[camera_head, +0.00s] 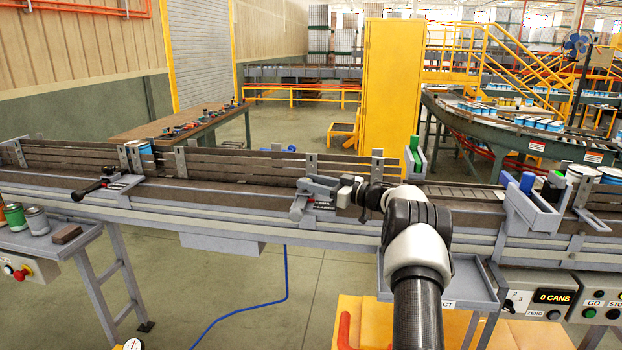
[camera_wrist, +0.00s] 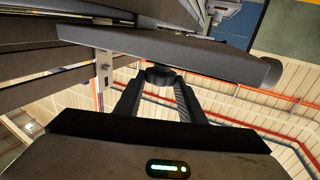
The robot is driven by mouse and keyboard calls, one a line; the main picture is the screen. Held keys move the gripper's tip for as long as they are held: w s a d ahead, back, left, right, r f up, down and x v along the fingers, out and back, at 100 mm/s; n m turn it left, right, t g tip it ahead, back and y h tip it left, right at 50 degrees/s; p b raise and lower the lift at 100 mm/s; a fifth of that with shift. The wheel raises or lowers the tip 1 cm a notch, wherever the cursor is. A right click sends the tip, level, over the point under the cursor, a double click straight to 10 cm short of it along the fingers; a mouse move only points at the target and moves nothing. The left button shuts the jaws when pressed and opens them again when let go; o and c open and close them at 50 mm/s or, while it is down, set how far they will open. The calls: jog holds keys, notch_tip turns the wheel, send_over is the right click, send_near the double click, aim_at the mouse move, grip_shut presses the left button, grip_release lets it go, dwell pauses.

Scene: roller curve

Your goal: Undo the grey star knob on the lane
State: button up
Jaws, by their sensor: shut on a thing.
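The star knob (camera_wrist: 160,76) shows in the wrist view as a dark, lobed piece under a long grey bar (camera_wrist: 170,52). My gripper (camera_wrist: 158,92) has one finger on each side of the knob and is shut on it. In the head view my gripper (camera_head: 312,187) reaches leftward to a grey clamp bracket (camera_head: 322,212) on the near side of the lane (camera_head: 240,182). There the gripper hides the knob, so its grip shows only in the wrist view.
A second bracket with a black handle (camera_head: 92,190) sits farther left on the lane. A grey tray (camera_head: 462,290) and a control box (camera_head: 540,300) stand at the near right. A yellow cabinet (camera_head: 391,85) stands behind.

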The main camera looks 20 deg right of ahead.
jog(key=shift+f+n+g+y, duration=0.4)
jog(key=shift+f+y, duration=0.05)
jog(key=shift+y, duration=0.05)
jog(key=o, duration=1.1)
jog(key=shift+w, duration=0.1)
jog(key=shift+c, duration=0.2)
jog(key=shift+r, duration=0.2)
jog(key=b+v, duration=0.2)
jog(key=v, duration=1.5)
jog(key=shift+s, duration=0.2)
jog(key=shift+d+r, duration=0.1)
